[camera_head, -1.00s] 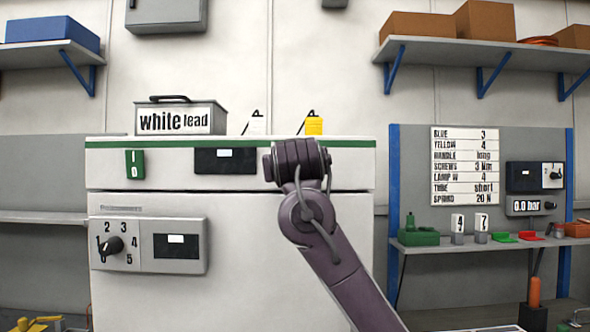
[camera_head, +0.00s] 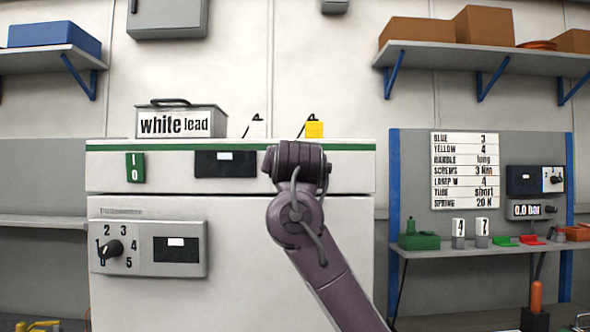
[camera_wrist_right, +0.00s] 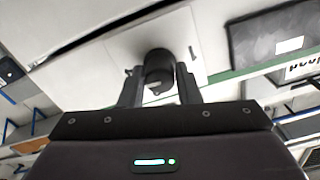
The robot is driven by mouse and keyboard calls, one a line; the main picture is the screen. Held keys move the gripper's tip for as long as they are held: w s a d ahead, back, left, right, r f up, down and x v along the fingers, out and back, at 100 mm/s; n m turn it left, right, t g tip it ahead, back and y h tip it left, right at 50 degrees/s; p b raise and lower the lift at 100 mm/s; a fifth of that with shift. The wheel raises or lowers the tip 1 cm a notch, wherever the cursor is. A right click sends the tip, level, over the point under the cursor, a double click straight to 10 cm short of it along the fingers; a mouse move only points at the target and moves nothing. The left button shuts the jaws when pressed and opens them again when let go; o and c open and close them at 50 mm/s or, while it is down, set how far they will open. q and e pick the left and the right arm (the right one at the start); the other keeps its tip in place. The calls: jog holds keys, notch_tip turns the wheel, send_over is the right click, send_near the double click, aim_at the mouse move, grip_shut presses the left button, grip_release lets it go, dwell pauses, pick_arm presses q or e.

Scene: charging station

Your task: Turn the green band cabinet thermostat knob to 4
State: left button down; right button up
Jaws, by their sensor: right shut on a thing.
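The white cabinet with the green band (camera_head: 235,146) stands ahead. Its upper panel has a dark display (camera_head: 225,162), which also shows in the wrist view (camera_wrist_right: 270,40). The black thermostat knob (camera_wrist_right: 158,68) sits on a light plate beside that display in the wrist view, near the green band (camera_wrist_right: 222,77). My right gripper (camera_wrist_right: 159,88) is shut on the knob, one finger on each side. In the head view my right arm covers the knob and gripper. The plate's numbers and the knob's pointer cannot be read. My left gripper is not in view.
A green switch (camera_head: 135,167) is at upper left. A "white lead" box (camera_head: 180,122) and a yellow block (camera_head: 314,129) stand on top. A list board (camera_head: 465,170) hangs at right.

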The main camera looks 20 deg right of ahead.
jog(key=shift+f, duration=0.15)
jog(key=o, duration=1)
jog(key=b+v, duration=0.3)
jog(key=v, duration=0.4)
jog(key=shift+s+a, duration=0.15)
jog(key=shift+s, duration=0.25)
